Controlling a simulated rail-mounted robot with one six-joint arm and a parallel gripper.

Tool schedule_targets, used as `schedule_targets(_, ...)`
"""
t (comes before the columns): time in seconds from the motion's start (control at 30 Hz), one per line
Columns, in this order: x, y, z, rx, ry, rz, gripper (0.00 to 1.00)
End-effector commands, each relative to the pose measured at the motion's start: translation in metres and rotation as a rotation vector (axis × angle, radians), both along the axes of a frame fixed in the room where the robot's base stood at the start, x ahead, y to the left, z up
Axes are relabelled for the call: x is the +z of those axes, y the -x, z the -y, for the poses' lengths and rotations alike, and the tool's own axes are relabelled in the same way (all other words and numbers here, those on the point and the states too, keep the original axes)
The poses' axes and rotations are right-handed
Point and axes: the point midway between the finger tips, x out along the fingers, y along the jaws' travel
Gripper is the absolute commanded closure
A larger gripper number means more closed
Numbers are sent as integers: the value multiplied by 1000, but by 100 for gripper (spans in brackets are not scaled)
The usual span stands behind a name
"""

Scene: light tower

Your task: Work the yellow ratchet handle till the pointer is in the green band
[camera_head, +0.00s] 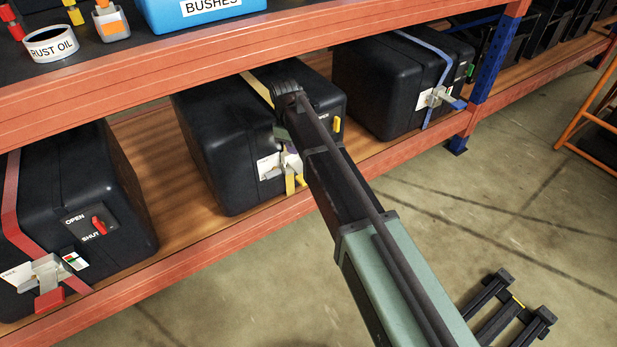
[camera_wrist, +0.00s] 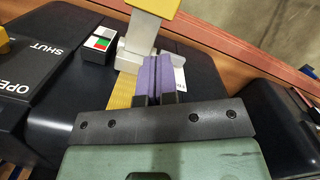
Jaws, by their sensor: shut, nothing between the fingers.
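The yellow ratchet handle (camera_wrist: 153,7) shows at the top of the wrist view, at the end of a grey ratchet body (camera_wrist: 138,40). In the head view the handle (camera_head: 290,184) is on the middle black case's front, partly behind my arm. A yellow strap (camera_wrist: 121,95) runs from the ratchet over the case. A small gauge (camera_wrist: 100,41) with white, green and red patches is beside the ratchet; I cannot make out its pointer. My gripper (camera_wrist: 158,76) is shut, its purple fingers together and empty, close beside the ratchet body; contact is unclear.
An OPEN/SHUT panel (camera_wrist: 38,62) is left of the gauge in the wrist view. Similar cases stand either side, with a red strap (camera_head: 12,200) and a blue strap (camera_head: 440,65). The orange upper shelf beam (camera_head: 230,65) passes close above my arm.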

Motion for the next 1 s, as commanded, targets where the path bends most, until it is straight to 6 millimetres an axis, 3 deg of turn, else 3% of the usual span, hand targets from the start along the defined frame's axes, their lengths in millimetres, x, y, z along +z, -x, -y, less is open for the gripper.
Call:
schedule_targets(0.37,-1,1,1,0,0,0,100)
schedule_targets(0.6,-15,15,30,1,0,-1,100)
schedule_targets(1.0,-20,14,30,1,0,0,100)
